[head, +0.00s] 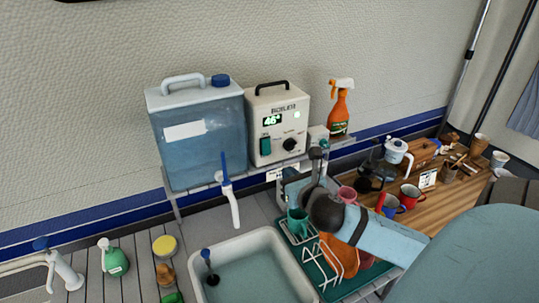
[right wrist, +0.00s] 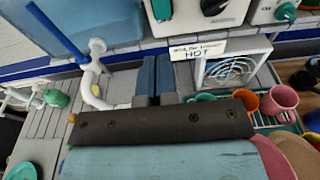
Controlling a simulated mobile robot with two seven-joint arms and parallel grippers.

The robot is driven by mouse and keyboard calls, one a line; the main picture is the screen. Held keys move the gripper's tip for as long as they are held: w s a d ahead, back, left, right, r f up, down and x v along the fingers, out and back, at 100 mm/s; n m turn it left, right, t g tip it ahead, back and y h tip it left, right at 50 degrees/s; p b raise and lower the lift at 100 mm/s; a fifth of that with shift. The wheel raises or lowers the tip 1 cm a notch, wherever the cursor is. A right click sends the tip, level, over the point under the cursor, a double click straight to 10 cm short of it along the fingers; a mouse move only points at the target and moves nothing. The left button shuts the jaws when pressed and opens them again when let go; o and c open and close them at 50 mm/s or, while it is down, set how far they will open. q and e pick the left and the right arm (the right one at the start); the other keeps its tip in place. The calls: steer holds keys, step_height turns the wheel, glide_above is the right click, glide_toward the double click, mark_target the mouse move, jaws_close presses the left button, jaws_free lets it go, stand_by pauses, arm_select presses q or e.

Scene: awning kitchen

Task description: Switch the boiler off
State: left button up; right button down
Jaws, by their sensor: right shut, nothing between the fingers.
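The boiler (head: 277,122) is a white box on the shelf, with a lit display reading 46°, a green rocker switch (head: 265,146) and a black dial (head: 291,144). Its lower front also shows in the right wrist view (right wrist: 222,14), with the green switch (right wrist: 162,9) at the top. My right gripper (head: 286,183) is below the boiler, in front of the shelf, apart from the switch. In the right wrist view its two blue fingers (right wrist: 156,80) are shut together and empty. The switch's exact tilt is too small to tell. My left gripper is not in view.
A blue water jug (head: 203,130) stands left of the boiler; its tap (head: 228,185) juts forward. A spray bottle (head: 339,108) stands to the right. Below are a sink (head: 215,246) and a dish rack (head: 330,288) with mugs. A HOT sign (right wrist: 198,49) hangs under the shelf.

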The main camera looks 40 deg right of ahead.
mark_target(266, 153)
steer(key=p+x, duration=0.2)
steer(key=x, duration=0.8)
steer(key=shift+w, duration=0.15)
steer(key=shift+w+d+p, duration=0.2)
steer(key=shift+w+p, duration=0.1)
steer(key=shift+w, duration=0.3)
steer(key=shift+w+f, duration=0.15)
